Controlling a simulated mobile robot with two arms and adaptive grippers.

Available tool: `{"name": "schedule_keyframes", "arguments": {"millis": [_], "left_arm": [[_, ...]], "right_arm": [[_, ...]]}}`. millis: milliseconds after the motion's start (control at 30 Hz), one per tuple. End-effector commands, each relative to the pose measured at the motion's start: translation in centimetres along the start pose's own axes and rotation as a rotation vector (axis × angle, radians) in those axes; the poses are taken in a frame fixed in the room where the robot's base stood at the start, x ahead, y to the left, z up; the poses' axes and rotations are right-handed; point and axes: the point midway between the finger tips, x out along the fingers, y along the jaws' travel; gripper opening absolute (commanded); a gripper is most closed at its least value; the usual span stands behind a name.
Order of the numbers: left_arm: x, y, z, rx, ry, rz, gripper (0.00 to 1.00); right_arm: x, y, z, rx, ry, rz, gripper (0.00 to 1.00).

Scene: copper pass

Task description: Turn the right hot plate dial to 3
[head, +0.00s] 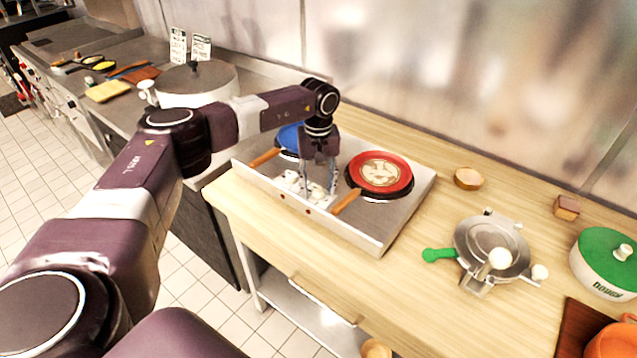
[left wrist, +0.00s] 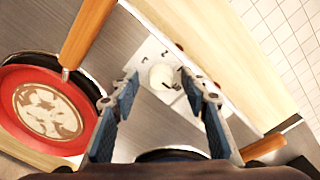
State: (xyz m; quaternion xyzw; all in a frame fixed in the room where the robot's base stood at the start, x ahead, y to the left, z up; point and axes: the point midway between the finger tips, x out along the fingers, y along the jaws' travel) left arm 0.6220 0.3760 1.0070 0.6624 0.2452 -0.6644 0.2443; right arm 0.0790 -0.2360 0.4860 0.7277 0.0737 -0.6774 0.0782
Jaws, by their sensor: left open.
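The steel hot plate unit (head: 397,222) stands on the wooden counter, with a white dial panel (head: 287,184) near its front edge. My left gripper (head: 319,192) points down over the panel's right part, open, and hides some of it. In the left wrist view a pale round dial (left wrist: 163,76) with dark marks around it shows between the open blue-grey fingers (left wrist: 161,88). I see no clear contact with it. The dial's setting is too small to read. A red pan (head: 380,172) with a wooden handle sits on the right plate. My right gripper is not in view.
A blue pan (head: 290,137) is on the left plate, partly behind my gripper. The red pan's wooden handle (left wrist: 87,32) reaches close beside the dial panel. A round press with a green handle (head: 492,245) and a green-lidded pot (head: 606,265) stand to the right.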

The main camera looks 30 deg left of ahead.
Motion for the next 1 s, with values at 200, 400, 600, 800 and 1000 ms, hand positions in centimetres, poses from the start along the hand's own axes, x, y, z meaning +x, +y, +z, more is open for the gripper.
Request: {"name": "schedule_keyframes", "arguments": {"millis": [200, 400, 600, 800, 1000], "left_arm": [[0.1, 0.0, 0.0, 0.0, 0.0, 0.0, 0.41], [0.1, 0.0, 0.0, 0.0, 0.0, 0.001, 0.24], [0.1, 0.0, 0.0, 0.0, 0.0, 0.001, 0.02], [0.1, 0.0, 0.0, -0.009, 0.001, 0.001, 0.0], [0.2, 0.0, 0.0, -0.068, 0.001, 0.002, 0.0]], "right_arm": [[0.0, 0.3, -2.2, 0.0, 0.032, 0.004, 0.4], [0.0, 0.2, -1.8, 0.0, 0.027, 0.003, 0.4], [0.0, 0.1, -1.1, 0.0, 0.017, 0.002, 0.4], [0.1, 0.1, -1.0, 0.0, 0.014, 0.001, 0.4], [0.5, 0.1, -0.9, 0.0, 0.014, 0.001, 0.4]]}}
